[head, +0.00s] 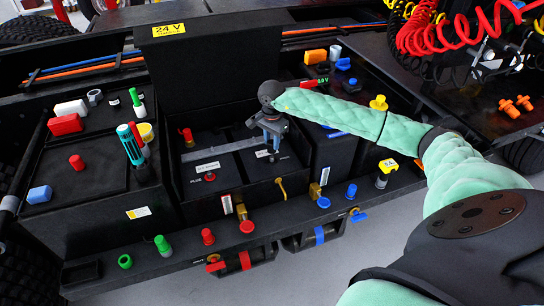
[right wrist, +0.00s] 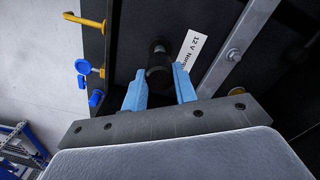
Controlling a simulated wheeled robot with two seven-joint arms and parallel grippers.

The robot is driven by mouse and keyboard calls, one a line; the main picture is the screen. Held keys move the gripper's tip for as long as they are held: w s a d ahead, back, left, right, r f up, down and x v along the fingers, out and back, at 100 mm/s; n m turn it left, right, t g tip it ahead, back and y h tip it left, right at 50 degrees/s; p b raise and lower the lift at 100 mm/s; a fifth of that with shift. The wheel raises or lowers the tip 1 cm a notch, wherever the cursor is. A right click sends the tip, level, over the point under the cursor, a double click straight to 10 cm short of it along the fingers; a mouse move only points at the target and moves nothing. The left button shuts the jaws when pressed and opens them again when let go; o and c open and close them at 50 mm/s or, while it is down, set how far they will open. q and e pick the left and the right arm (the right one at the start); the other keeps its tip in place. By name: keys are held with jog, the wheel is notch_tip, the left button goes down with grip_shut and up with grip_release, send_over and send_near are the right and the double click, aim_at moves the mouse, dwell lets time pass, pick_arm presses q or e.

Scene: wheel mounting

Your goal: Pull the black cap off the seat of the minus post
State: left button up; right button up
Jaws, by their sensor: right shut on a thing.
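My right gripper (head: 271,142) reaches down into the open battery box (head: 232,218), over the right-hand battery. In the right wrist view its two blue fingers (right wrist: 160,88) are shut on the black cap (right wrist: 160,76), a dark round piece between the fingertips. A smaller dark round part shows just beyond the cap, close to the white "12 V" label (right wrist: 192,49). I cannot tell whether the cap is still on its seat or clear of it. In the head view the gripper hides most of the post area. My left gripper is not in view.
A red cap (head: 210,177) sits on the left-hand battery by the "PLUS" marking. The raised lid (head: 200,55) stands behind the box. A teal tool (head: 130,145) stands on the left housing. A yellow hook-like handle (head: 281,188) and coloured fittings line the front.

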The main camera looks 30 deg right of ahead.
jog(key=shift+r, duration=1.3)
